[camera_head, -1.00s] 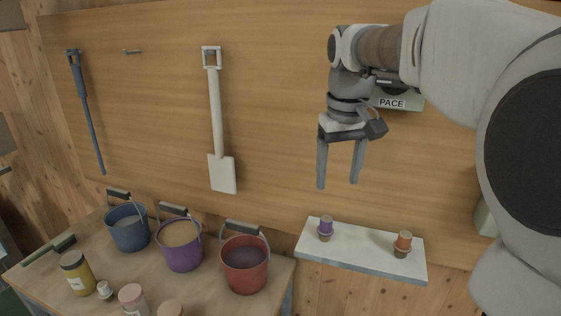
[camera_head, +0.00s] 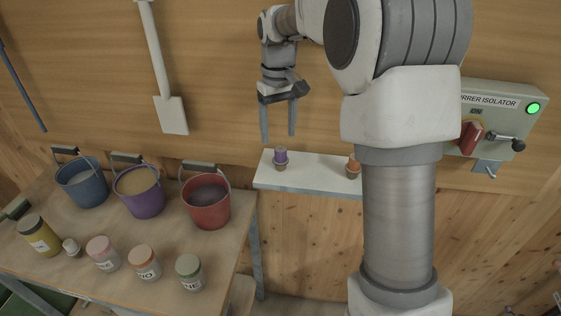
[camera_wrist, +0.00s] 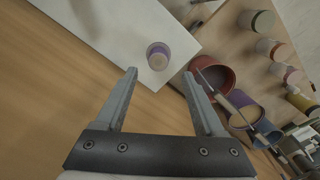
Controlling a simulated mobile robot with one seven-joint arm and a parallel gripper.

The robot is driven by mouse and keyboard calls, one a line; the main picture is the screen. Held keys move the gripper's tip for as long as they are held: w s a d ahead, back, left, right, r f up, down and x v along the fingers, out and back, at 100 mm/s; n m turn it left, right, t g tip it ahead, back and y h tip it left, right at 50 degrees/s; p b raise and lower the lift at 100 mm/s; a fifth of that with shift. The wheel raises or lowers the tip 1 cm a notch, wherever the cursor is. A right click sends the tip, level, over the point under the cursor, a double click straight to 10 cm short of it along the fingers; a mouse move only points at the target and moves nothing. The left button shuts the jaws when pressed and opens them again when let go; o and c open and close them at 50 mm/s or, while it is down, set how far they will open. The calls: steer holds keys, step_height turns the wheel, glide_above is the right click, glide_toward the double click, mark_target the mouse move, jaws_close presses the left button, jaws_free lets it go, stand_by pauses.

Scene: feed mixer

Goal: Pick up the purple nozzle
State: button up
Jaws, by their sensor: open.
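The purple nozzle (camera_head: 280,157) stands upright on the left end of a white wall shelf (camera_head: 318,182). It also shows in the wrist view (camera_wrist: 158,54), ahead of the fingertips and between their lines, on the white shelf top. My gripper (camera_head: 278,138) is open and empty, pointing down above the nozzle in the head view. In the wrist view both fingers of my gripper (camera_wrist: 160,75) are apart and nothing is between them. An orange nozzle (camera_head: 353,166) stands farther right on the same shelf, partly close to my arm in the picture.
A table on the left holds a red bucket (camera_head: 207,207), a purple bucket (camera_head: 141,197), a blue bucket (camera_head: 82,185) and several jars. An isolator box (camera_head: 493,120) with a green light is at right.

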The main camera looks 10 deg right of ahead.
mark_target(280, 148)
steer(key=shift+s+d+f, duration=0.1)
steer(key=shift+s+f, duration=0.05)
steer(key=shift+f, duration=1.6)
steer(key=shift+s+d+f, duration=0.1)
steer(key=shift+s+f, duration=0.05)
steer(key=shift+f, duration=1.6)
jaws_close()
